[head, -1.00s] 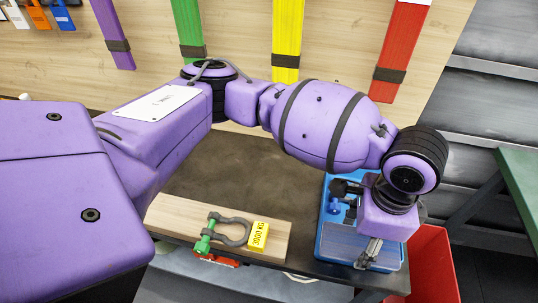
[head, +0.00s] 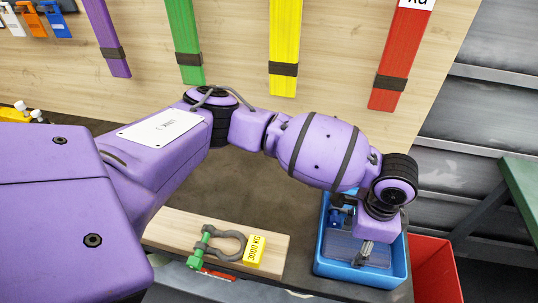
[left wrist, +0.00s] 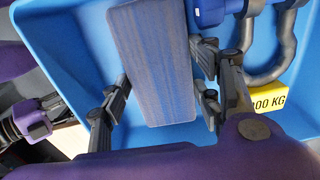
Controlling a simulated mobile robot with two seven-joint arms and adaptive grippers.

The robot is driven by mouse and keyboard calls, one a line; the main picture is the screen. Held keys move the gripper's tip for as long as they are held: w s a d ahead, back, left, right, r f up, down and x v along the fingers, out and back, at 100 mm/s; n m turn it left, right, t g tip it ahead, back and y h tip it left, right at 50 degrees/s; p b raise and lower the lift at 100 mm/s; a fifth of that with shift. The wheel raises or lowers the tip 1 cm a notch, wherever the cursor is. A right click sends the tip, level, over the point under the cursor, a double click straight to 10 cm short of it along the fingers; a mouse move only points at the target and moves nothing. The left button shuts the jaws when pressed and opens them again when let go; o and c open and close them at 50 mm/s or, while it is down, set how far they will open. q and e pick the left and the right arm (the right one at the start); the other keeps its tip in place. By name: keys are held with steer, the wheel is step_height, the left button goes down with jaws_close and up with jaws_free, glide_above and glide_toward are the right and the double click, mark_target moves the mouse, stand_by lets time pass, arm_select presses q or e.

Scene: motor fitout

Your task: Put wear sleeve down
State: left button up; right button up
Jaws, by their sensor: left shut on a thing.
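The wear sleeve is a flat blue-grey ribbed piece in the left wrist view (left wrist: 158,60), where it lies across the blue tray (left wrist: 60,30). My left gripper (left wrist: 163,82) has its fingers on both sides of the sleeve and is shut on it. In the head view, my left gripper (head: 366,252) points down inside the blue tray (head: 362,276), low over its near part. Whether the sleeve touches the tray floor is hard to tell. A small purple part with a dark finger (left wrist: 38,122), perhaps my right gripper, shows at the left wrist view's lower left; its jaws are unclear.
A dark shackle (left wrist: 275,45) with a yellow tag (left wrist: 268,99) lies in the tray beside the sleeve. A wooden board (head: 170,228) with a green-pinned shackle (head: 229,243) stands left of the tray. A red bin (head: 436,275) is at its right. Coloured straps hang behind.

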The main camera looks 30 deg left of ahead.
mark_target(357, 246)
arm_select(q)
steer(key=shift+f, duration=0.2)
steer(key=o, duration=1.2)
step_height(357, 246, up, 13)
steer(key=shift+f+p, duration=0.2)
steer(key=shift+p, duration=0.25)
